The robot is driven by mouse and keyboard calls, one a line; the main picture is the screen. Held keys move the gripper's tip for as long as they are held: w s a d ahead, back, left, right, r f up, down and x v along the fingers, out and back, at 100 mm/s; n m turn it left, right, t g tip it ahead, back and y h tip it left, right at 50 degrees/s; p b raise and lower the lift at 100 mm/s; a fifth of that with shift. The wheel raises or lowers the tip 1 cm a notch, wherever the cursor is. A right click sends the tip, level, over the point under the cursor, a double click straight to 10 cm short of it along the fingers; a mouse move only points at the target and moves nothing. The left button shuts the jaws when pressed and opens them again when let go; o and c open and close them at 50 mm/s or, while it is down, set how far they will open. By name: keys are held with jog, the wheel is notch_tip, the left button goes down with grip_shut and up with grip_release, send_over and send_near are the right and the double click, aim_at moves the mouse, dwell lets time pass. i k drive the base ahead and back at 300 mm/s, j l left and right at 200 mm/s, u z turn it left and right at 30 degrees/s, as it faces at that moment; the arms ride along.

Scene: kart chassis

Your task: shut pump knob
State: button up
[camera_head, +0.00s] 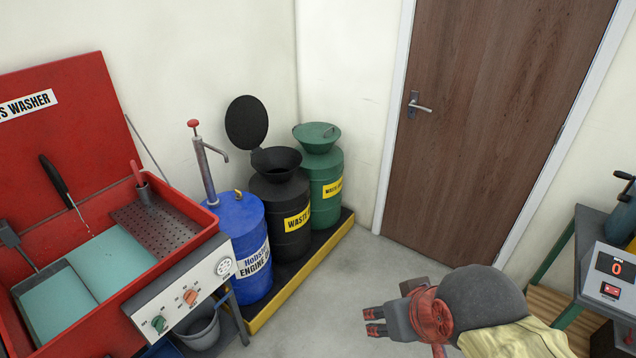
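The red parts washer has a light control panel (185,288) on its front. A green knob (159,324) sits at the panel's lower left and an orange-red knob (190,297) near its middle. The small labels around them are too fine to read, so I cannot tell which is the pump knob or how it is set. My gripper (374,321) is at the lower right over the floor, pointing left, well apart from the panel. Its two fingertips show a small gap, with nothing between them.
A blue drum (240,225) with a hand pump, a black waste drum (277,190) and a green waste drum (325,185) stand on a yellow-edged pallet (300,278). A grey bucket (200,328) is under the panel. Bare floor (335,295) lies between pallet and gripper. A bench stands right.

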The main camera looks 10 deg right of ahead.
aim_at(159, 322)
jog(key=k+u, duration=0.1)
jog(key=u, duration=1.35)
jog(key=i+u, duration=0.25)
jog(key=u, duration=0.3)
